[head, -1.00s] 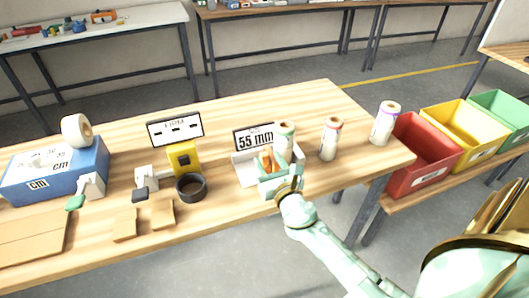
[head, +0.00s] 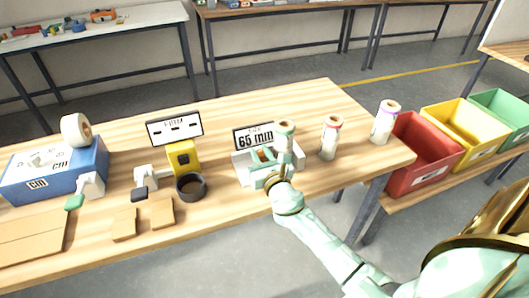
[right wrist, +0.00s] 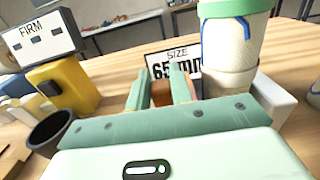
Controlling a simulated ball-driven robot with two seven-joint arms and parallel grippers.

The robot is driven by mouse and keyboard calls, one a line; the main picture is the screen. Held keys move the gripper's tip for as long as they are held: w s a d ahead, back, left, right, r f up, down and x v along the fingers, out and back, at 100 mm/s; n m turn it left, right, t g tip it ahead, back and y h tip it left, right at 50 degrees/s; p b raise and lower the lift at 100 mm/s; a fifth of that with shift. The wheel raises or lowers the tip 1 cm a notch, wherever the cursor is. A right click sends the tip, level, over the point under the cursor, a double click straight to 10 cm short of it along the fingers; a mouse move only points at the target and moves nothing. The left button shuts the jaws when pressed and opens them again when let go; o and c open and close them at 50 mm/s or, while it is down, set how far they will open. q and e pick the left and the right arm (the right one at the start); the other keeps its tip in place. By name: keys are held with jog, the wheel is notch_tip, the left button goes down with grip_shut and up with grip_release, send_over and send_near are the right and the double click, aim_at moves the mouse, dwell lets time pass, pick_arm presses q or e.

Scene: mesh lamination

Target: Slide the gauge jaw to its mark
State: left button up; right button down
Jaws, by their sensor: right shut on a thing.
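The gauge is a pale fixture (head: 242,171) near the table's right front, with a sign (head: 254,138) behind it reading 65 mm. The sign also shows in the right wrist view (right wrist: 172,64). My right gripper (head: 265,160) reaches in over the gauge from the front right. In the right wrist view its two green fingers (right wrist: 160,90) are closed on the orange gauge jaw (right wrist: 160,93), of which only a little shows between them. The mark on the gauge is hidden. My left gripper is not in view.
A mesh roll with a green band (head: 286,134) stands right beside my right gripper. Two more rolls, red-banded (head: 330,138) and purple-banded (head: 385,122), stand farther right. A dark ring (head: 191,186) and yellow device (head: 183,158) are to the left. Bins (head: 420,172) stand past the right edge.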

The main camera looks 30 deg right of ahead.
jog(key=a, duration=0.2)
jog(key=w+a, duration=0.1)
jog(key=a, duration=0.1)
jog(key=shift+f, duration=0.1)
jog(key=c, duration=1.2)
grip_release()
jog(key=shift+a, duration=0.2)
jog(key=shift+c, duration=0.2)
jog(key=shift+d, duration=0.1)
jog(key=shift+s, duration=0.35)
jog(key=v, duration=1.5)
jog(key=shift+s, duration=0.3)
